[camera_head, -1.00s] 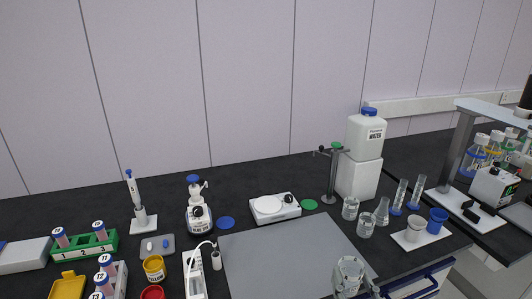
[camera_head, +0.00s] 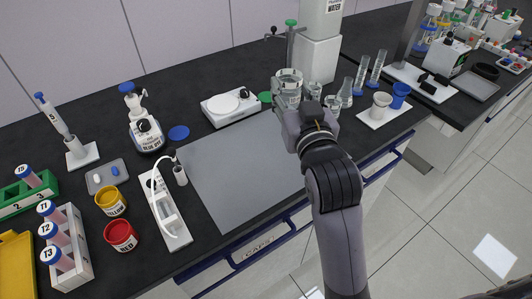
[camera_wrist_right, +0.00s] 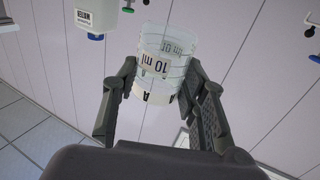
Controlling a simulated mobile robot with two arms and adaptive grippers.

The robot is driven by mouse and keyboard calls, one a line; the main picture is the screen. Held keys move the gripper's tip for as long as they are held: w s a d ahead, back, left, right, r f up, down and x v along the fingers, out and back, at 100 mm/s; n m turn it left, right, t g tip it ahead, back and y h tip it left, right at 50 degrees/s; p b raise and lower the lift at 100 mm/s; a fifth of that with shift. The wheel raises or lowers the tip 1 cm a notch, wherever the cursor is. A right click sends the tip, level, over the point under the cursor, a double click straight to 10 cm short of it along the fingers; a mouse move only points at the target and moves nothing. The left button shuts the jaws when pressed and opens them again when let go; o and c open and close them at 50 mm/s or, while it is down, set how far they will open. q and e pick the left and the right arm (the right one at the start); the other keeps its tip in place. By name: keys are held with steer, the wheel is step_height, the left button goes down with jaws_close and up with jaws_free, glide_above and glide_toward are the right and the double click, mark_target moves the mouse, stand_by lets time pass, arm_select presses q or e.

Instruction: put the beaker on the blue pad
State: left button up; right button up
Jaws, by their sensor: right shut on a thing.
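My right gripper (camera_head: 292,108) is shut on a clear glass beaker (camera_head: 288,86), which looks upright in the head view. The right wrist view shows the beaker (camera_wrist_right: 162,62) between the two fingers of the right gripper (camera_wrist_right: 158,78), with a "10 ml" mark on its wall. The blue pad (camera_head: 179,132) is a flat, bare disc on the black bench, left of the beaker, between the blue-capped bottle and the white balance. My left gripper is not in view.
The balance (camera_head: 231,106) stands between beaker and blue pad; a green pad (camera_head: 265,97) lies beside it. The blue-capped bottle (camera_head: 146,133) borders the pad's left. A stand (camera_head: 290,45) and glassware (camera_head: 346,92) are close to the beaker. The grey mat (camera_head: 240,165) is clear.

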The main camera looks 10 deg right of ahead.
step_height(320, 180, down, 14)
steer(key=shift+s+f+b, duration=0.15)
steer(key=shift+b, duration=1.1)
steer(key=shift+f, duration=0.6)
step_height(320, 180, down, 4)
steer(key=shift+r+b, duration=0.1)
steer(key=shift+b, duration=0.35)
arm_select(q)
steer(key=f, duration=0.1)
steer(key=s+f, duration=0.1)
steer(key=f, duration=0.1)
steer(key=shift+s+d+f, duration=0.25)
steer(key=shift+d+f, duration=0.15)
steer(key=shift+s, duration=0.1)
arm_select(e)
steer(key=o, duration=1.1)
steer(key=shift+o, duration=0.2)
